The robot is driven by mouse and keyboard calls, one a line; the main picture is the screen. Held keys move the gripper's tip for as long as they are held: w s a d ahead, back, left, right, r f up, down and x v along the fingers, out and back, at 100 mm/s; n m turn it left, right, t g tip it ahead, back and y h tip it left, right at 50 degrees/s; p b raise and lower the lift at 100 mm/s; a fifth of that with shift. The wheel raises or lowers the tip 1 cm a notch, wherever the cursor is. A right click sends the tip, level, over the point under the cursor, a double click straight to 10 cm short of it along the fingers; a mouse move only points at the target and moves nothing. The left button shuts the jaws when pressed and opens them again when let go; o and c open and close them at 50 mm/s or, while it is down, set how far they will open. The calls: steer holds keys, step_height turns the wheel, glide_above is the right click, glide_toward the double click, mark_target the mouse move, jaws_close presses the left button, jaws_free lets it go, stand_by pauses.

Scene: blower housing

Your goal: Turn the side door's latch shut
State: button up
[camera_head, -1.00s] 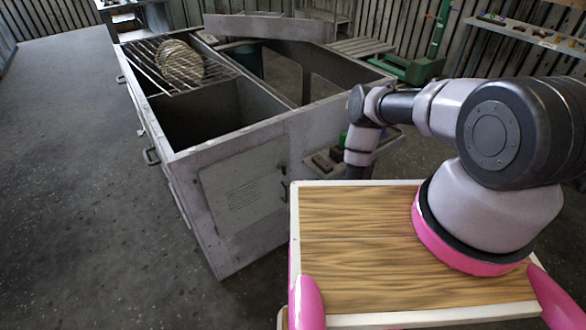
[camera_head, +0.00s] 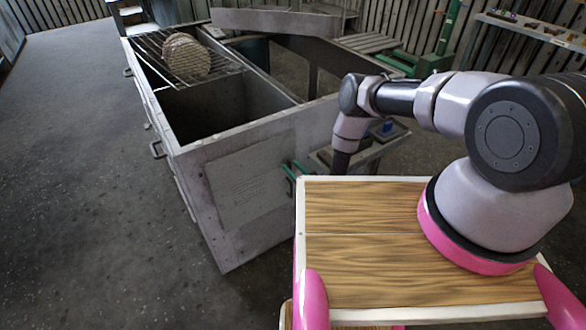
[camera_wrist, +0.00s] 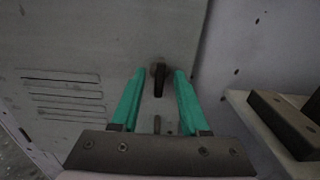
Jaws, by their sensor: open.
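The side door (camera_head: 240,185) is a pale flat panel in the near side of the grey housing, and it looks flush with it. In the wrist view the door (camera_wrist: 70,40) shows a group of slots. Its latch (camera_wrist: 159,80) is a small dark lever on a round pivot, its arm pointing down in that view. My gripper (camera_wrist: 159,74) is open, with one teal finger on each side of the latch. I cannot tell whether either finger touches it. In the head view my gripper (camera_head: 291,171) is at the door's right edge and the latch is hidden.
A ledge (camera_wrist: 240,100) with a dark block (camera_wrist: 285,122) is just right of my gripper. The housing (camera_head: 250,245) is open on top, with a wire rack (camera_head: 150,55) holding a round, ribbed pale thing (camera_head: 187,56). Floor (camera_head: 80,200) is clear to the left.

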jaws_close()
steer(key=shift+w+d+f+m, duration=0.1)
steer(key=shift+m, duration=2.9)
steer(key=shift+d+f+m, duration=0.1)
steer(key=shift+m, duration=2.9)
steer(key=shift+w+d+f+m, duration=0.1)
steer(key=shift+m, duration=2.9)
